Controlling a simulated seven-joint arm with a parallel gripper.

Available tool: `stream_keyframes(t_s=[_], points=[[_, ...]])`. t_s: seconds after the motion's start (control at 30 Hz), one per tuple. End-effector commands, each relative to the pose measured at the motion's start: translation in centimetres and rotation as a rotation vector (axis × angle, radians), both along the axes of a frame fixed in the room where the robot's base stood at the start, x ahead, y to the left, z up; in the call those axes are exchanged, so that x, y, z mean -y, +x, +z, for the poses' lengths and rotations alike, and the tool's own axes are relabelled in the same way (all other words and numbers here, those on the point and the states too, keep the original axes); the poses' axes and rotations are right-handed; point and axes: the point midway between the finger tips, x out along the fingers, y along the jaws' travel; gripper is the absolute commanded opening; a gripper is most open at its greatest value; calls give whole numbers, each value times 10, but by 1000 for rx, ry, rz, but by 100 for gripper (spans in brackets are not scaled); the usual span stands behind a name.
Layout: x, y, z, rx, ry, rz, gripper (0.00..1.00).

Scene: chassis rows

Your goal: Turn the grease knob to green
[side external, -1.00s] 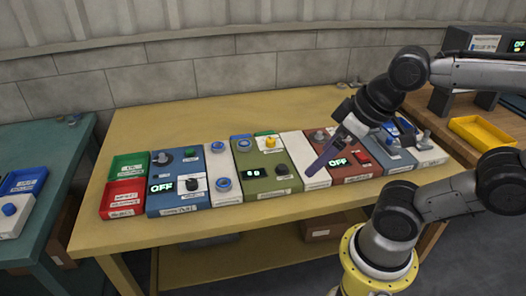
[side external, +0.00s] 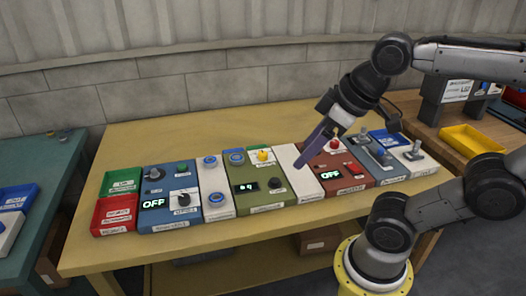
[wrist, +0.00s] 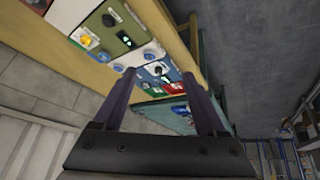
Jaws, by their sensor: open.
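I cannot read which knob is labelled grease. A black knob (side external: 183,199) on a white plate sits on the blue panel (side external: 158,221), beside a lit OFF display (side external: 153,204). It also shows in the wrist view (wrist: 157,71), between my fingers. Another black knob (side external: 275,183) sits on the olive green panel (side external: 262,200), near its lit display (side external: 245,188) and a yellow knob (side external: 263,155). My gripper (side external: 301,163) is open and empty above the plain white panel (side external: 304,184). Its fingers (wrist: 160,75) point down towards the panels and touch no knob that I can see.
A red panel (side external: 350,185) with an OFF display and a blue-grey panel (side external: 372,158) with levers stand to the right. Red (side external: 112,215) and green (side external: 122,182) trays lie at the left end. The wooden table (side external: 215,243) is clear in front. A yellow tray (side external: 470,140) stands farther right.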

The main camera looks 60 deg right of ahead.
Motion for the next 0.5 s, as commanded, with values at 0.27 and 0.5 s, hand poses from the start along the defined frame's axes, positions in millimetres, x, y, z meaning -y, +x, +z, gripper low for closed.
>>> stream_keyframes(t_s=[0.27, 0.5], points=[[26, 79, 50, -69, -59, 26, 74], [75, 160, 55, -171, -80, 4, 74]])
